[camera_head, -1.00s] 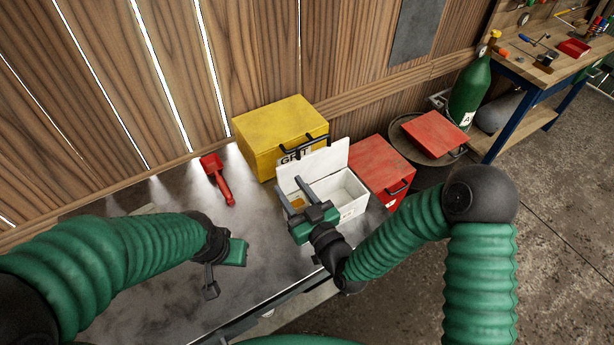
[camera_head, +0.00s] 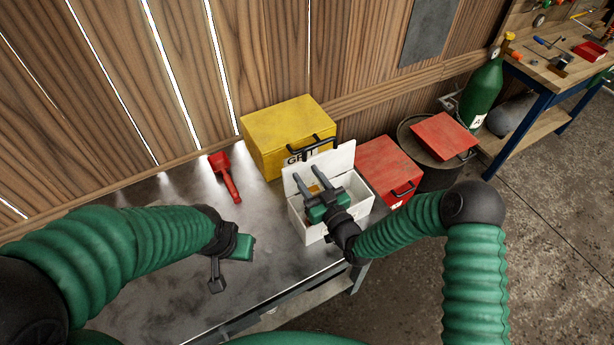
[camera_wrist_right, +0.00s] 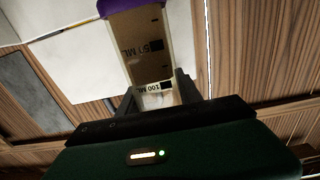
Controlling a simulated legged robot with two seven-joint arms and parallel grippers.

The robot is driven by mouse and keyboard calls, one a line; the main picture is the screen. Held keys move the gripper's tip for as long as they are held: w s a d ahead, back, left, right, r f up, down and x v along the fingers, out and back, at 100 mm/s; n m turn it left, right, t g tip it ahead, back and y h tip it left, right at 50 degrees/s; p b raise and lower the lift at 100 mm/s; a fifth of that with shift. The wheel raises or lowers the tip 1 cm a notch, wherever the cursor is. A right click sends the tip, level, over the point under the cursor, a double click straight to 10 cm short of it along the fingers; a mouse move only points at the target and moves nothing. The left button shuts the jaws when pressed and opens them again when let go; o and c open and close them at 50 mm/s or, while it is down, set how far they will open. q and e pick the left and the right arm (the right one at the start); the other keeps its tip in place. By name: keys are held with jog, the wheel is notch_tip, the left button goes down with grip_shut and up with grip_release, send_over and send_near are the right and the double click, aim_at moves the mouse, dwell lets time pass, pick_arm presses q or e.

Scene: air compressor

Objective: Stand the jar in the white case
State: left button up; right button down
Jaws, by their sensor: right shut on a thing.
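The white case (camera_head: 308,235) stands on the metal table with its lid (camera_head: 335,160) raised at the back. My right gripper (camera_head: 309,178) is over the case opening, shut on the jar. Only a small amber patch of the jar (camera_head: 314,189) shows between the fingers in the head view. In the right wrist view the jar (camera_wrist_right: 145,45) is pale tan, with "50 ML" and "100 ML" marks and a purple end, and sits between the fingers. Whether it touches the case floor is hidden. My left gripper (camera_head: 228,268) hangs over the table, away from the case; its jaw opening is unclear.
A yellow box (camera_head: 285,135) stands behind the case and a red box (camera_head: 388,170) at its right. The metal table (camera_head: 160,285) is clear around my left gripper.

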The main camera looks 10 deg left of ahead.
jog(key=shift+d+f, duration=0.3)
jog(key=shift+f, duration=0.05)
jog(key=c, duration=1.2)
grip_release()
jog(key=shift+c, duration=0.2)
jog(key=o, duration=0.4)
jog(key=shift+a, duration=0.25)
pick_arm(q)
jog(key=shift+f, duration=0.3)
pick_arm(e)
jog(key=shift+a, duration=0.15)
